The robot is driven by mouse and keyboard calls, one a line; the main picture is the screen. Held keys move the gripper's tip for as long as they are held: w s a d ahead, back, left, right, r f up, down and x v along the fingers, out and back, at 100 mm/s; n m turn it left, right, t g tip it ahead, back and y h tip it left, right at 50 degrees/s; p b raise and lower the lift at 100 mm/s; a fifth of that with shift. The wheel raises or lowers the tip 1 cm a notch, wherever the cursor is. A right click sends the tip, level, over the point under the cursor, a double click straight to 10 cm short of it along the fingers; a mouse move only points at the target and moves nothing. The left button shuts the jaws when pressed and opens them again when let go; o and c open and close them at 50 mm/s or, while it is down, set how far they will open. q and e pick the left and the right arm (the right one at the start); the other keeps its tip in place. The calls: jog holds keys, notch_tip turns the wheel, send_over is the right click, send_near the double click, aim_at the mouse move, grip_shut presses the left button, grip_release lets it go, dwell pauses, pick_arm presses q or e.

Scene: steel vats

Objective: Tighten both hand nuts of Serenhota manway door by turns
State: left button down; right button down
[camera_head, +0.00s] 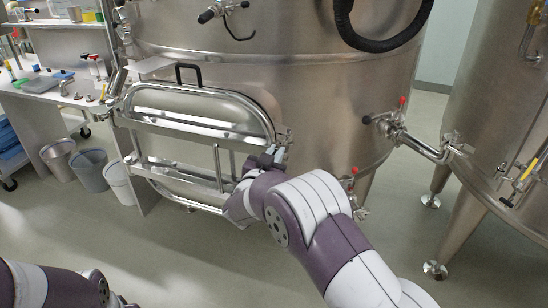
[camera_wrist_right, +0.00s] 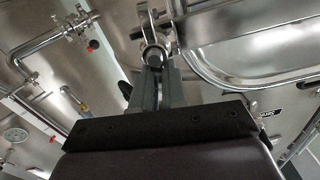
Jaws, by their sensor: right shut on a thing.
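The steel manway door (camera_head: 185,120) sits closed against the front of the big vat. It has a black handle on top and a rounded right end. A metal fastening (camera_head: 284,136) shows at that right end. My right gripper (camera_head: 270,157) is just below it, at the door's right edge. In the right wrist view, its fingers (camera_wrist_right: 153,78) are shut on a round steel hand nut (camera_wrist_right: 153,53). I cannot clearly make out the second hand nut.
A pipe with red-handled valves (camera_head: 398,128) sticks out right of the door. Another vat (camera_head: 500,110) stands at the far right. A lab bench (camera_head: 50,95) and several bins (camera_head: 90,170) are at the left. The floor in front is clear.

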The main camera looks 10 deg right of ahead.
jog(key=m+b, duration=0.3)
jog(key=b, duration=0.1)
jog(key=d+f+m+b, duration=0.1)
jog(key=m+b, duration=0.3)
jog(key=s+f+m+b, duration=0.1)
jog(key=m+b, duration=0.2)
jog(key=m, duration=0.1)
jog(key=shift+d+f+b, duration=0.1)
jog(key=shift+d+b, duration=0.25)
jog(key=shift+b, duration=0.05)
jog(key=shift+a+f+m+b, duration=0.1)
jog(key=shift+f+m+b, duration=0.3)
jog(key=shift+m+b, duration=2.05)
jog(key=shift+f+m+b, duration=0.4)
jog(key=shift+m+b, duration=1.75)
jog(key=shift+b, duration=0.65)
jog(key=shift+a+f+m+b, duration=0.1)
jog(key=shift+f+m+b, duration=0.3)
jog(key=shift+m+b, duration=2.05)
jog(key=c, duration=1.2)
grip_release()
jog(key=shift+o, duration=0.2)
jog(key=shift+r, duration=0.1)
jog(key=p+v, duration=0.1)
jog(key=v, duration=1.1)
jog(key=shift+s+a, duration=0.15)
jog(key=shift+s, duration=0.05)
